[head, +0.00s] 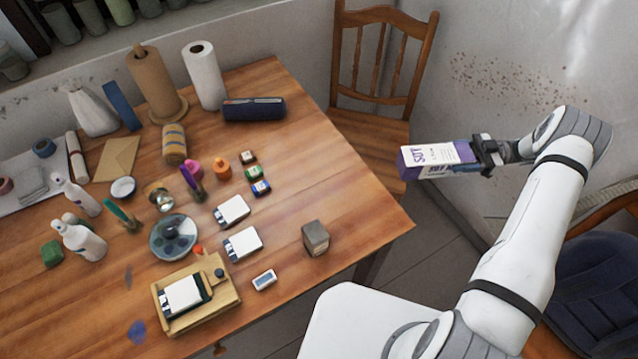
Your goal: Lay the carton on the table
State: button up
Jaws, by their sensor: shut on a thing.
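The carton (430,158) is a long box, white and purple with dark lettering on its side. My gripper (484,157) is shut on its right end and holds it roughly level, off to the right of the table. The carton is in the air in front of the wooden chair's seat, apart from the table. The gripper covers the carton's right end. The wooden table (352,205) fills the left and middle of the head view.
A grey block (315,238) stands near the table's right front corner. White boxes (243,243), small bottles, a plate (173,236), a dark blue cylinder (254,109) and paper rolls (204,76) crowd the left and back. The table's right part is bare. A wooden chair (376,130) stands behind.

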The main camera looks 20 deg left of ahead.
jog(key=shift+d+f+g, duration=0.1)
jog(key=shift+d+g, duration=0.2)
jog(key=shift+d, duration=0.05)
jog(key=shift+s+a+f+b, duration=0.15)
jog(key=shift+f+b, duration=0.1)
jog(key=shift+b, duration=0.85)
jog(key=b, duration=0.2)
jog(key=a+b, duration=0.1)
jog(key=b, duration=0.2)
jog(key=shift+s+a, duration=0.1)
jog(key=shift+s, duration=0.15)
jog(key=s+a+b, duration=0.1)
jog(key=b, duration=0.2)
jog(key=shift+a+f+b, duration=0.1)
jog(key=shift+b, duration=0.25)
jog(key=b+x, duration=0.3)
jog(key=x, duration=2.2)
jog(key=shift+s, duration=0.1)
jog(key=x, duration=0.3)
jog(key=shift+s+a, duration=0.15)
jog(key=shift+a, duration=0.15)
jog(key=shift+a+f+b, duration=0.1)
jog(key=shift+f+b, duration=0.3)
jog(key=shift+b, duration=0.1)
